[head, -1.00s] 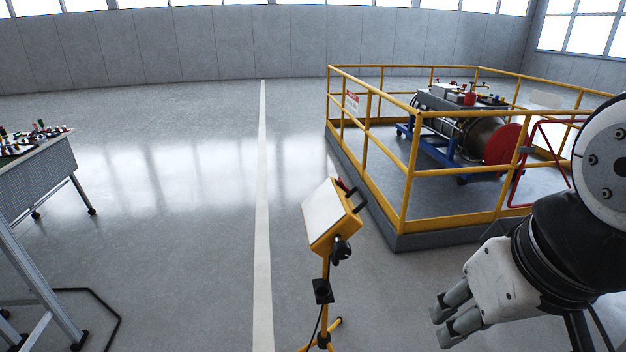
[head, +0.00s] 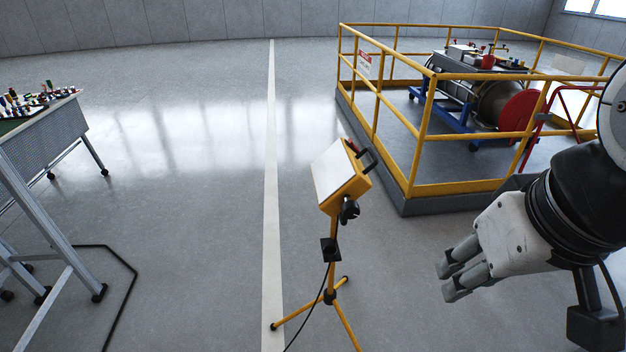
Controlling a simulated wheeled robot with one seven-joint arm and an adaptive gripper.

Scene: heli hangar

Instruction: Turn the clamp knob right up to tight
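A yellow work lamp (head: 342,178) with a pale front panel and a dark handle stands on a yellow tripod (head: 333,297) in the middle of the head view. A black clamp knob (head: 349,210) sits at the lamp's lower right side. A second black fitting (head: 330,250) is lower on the pole. My gripper (head: 450,279) is to the right of the lamp and a little lower in the picture, apart from it. Its fingers point left, with a small gap showing between them, and nothing is seen held. How far open they are is hard to judge.
A yellow railing (head: 470,188) on a grey base encloses an engine (head: 490,100) on a blue stand, behind right. A table (head: 45,140) with small items stands at left. A black cable (head: 310,310) runs down by the tripod. Open floor surrounds the lamp.

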